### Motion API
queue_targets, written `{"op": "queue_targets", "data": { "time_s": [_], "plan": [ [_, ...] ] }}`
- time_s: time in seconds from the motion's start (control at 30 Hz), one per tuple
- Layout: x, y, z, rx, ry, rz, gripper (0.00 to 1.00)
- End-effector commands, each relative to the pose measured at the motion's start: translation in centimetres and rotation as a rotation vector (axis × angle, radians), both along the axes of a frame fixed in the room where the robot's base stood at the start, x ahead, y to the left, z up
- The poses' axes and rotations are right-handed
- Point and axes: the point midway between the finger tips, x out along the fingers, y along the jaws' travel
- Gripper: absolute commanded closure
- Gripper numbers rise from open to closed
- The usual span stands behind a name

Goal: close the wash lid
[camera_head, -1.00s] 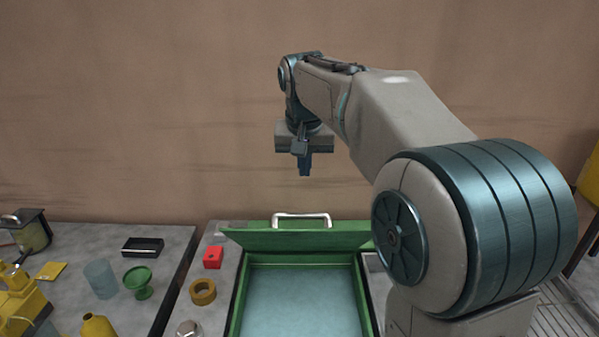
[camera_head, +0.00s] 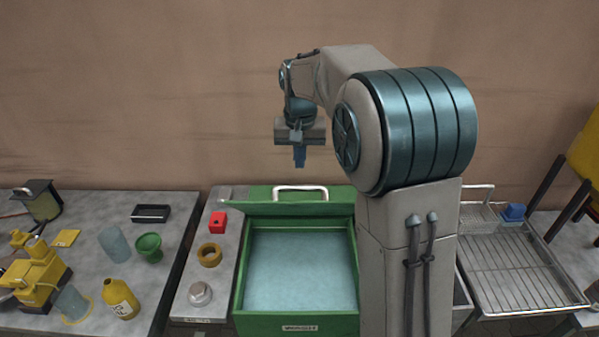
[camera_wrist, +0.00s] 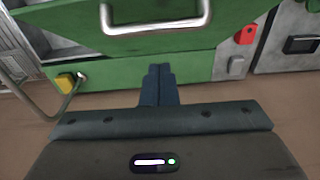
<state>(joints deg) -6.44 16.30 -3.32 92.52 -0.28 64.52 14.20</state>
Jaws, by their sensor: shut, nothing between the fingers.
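The green wash lid (camera_head: 256,209) stands raised at the back edge of the green wash tub (camera_head: 240,277), which is open and shows pale blue inside. A metal bar handle (camera_head: 300,188) is on the lid's upper edge. In the wrist view the lid (camera_wrist: 150,42) and its handle (camera_wrist: 156,24) show at the top. My gripper (camera_head: 299,165) points down above and behind the handle, apart from it. Its two dark fingers (camera_wrist: 158,72) are together with nothing between them.
A red block (camera_head: 217,222), a tan ring (camera_head: 209,254) and a silver round piece (camera_head: 200,294) sit left of the tub. A grey table with a green cup (camera_head: 149,247) and yellow bottle (camera_head: 120,298) is further left. A wire rack (camera_head: 517,265) is right.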

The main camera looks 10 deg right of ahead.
Motion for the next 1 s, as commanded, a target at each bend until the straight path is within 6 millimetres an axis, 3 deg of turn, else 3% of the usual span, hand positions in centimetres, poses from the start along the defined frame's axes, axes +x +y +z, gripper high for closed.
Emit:
{"op": "queue_targets", "data": {
  "time_s": [0.33, 1.0],
  "plan": [
    [-2.2, 0.4, -2.8, 0.000, 0.000, 0.000, 1.00],
    [-2.6, 0.7, -3.8, -0.002, -0.014, 0.003, 1.00]
  ]
}}
